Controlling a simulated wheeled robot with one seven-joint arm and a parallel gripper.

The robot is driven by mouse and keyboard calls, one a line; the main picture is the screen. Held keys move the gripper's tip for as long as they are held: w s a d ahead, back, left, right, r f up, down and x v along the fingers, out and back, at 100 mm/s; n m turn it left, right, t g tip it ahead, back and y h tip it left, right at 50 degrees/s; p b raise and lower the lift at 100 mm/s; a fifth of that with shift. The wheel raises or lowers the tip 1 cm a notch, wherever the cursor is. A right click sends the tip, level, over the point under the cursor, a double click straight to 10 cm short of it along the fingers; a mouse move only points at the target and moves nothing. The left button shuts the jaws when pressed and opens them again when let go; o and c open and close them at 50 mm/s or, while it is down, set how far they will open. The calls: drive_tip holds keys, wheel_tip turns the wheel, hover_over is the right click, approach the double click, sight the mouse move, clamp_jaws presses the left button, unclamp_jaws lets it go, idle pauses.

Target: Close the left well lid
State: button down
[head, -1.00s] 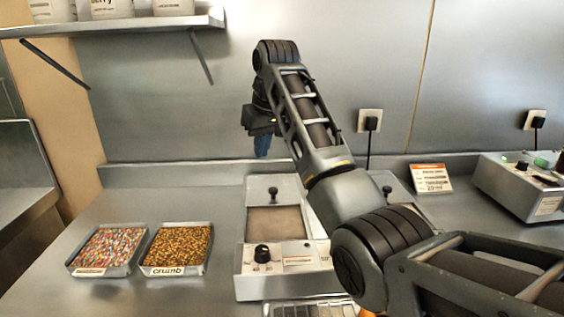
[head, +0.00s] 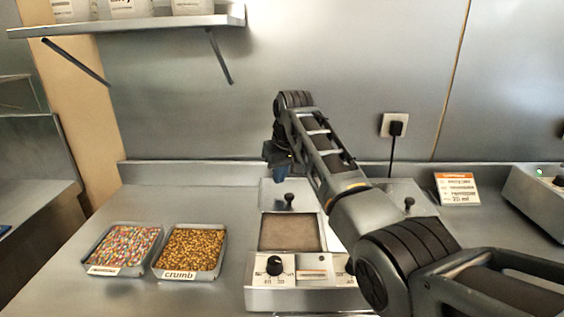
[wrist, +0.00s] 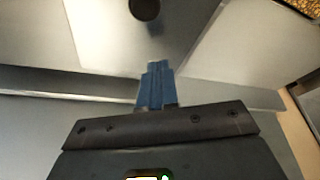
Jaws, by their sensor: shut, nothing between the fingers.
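The left well (head: 290,232) is uncovered, with a brown fill showing. Its lid (head: 268,192) stands raised behind the well, with a black knob (head: 289,200) on it. The lid also shows in the wrist view (wrist: 100,30), with its knob (wrist: 145,8) at the top edge. My gripper (head: 284,174) is just above and behind the lid in the head view; the exact gap is unclear. Its blue fingers (wrist: 156,82) are shut and empty. A second black knob (head: 409,203) shows at the right well, which my arm mostly hides.
Trays of sprinkles (head: 100,270) and crumb (head: 163,274) sit left of the warmer (head: 262,298). The warmer has dials on its front. A small sign (head: 457,188) and another device (head: 540,200) stand to the right. The back wall is close behind.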

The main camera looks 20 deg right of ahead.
sight(283, 197)
drive_tip(key=shift+s+d+f+p, duration=0.1)
drive_tip(key=shift+s+p, duration=0.3)
drive_tip(key=shift+s, duration=0.3)
drive_tip(key=shift+s+d+f+p, duration=0.15)
drive_tip(key=shift+s+p, duration=0.1)
drive_tip(key=shift+s, duration=0.4)
drive_tip(key=shift+s+d+f+p, duration=0.1)
drive_tip(key=shift+s+p, duration=0.15)
drive_tip(key=shift+s, duration=0.35)
